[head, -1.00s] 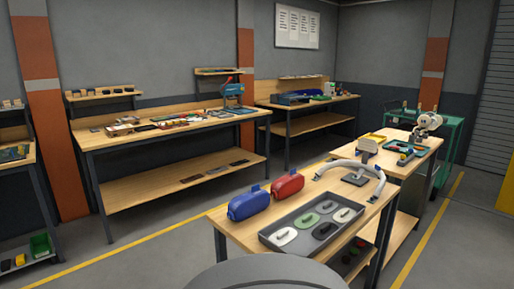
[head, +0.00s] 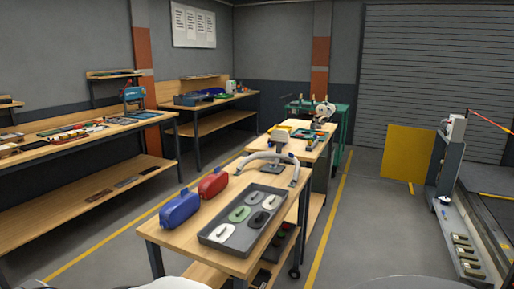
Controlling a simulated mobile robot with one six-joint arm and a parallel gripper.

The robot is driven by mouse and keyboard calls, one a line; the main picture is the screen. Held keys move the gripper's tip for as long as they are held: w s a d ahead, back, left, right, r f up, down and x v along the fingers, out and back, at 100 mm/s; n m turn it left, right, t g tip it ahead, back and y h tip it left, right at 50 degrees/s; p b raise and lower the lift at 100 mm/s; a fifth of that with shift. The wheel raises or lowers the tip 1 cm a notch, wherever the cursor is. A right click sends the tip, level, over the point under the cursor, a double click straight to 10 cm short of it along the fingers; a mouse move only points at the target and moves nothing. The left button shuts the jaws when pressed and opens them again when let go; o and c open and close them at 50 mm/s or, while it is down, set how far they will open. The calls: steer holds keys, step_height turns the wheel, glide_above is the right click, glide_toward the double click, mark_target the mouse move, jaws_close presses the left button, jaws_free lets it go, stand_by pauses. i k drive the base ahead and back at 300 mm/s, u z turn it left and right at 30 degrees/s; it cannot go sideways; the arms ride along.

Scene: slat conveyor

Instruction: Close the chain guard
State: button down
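I cannot pick out a chain guard for certain in the head view. A yellow panel (head: 408,154) stands upright at the right, in front of the grey roller shutter; I cannot tell whether it belongs to a guard. Right of it is a grey post-like frame (head: 447,165) with a white box and a thin red bar at its top. Dark edges of a larger structure (head: 497,205) are cut off by the right border. My gripper is not in view.
A wooden table (head: 214,254) ahead carries a blue case (head: 180,209), a red case (head: 213,184) and a grey tray (head: 218,240) of oval pieces. Workbenches (head: 90,144) line the left wall. Floor right of the yellow line (head: 326,225) is clear up to a low shelf (head: 466,245).

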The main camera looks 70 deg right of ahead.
mark_target(407, 153)
steer(key=z, duration=0.55)
steer(key=i, duration=4.45)
steer(key=z, duration=2.6)
steer(key=i, duration=1.1)
steer(key=u, duration=0.1)
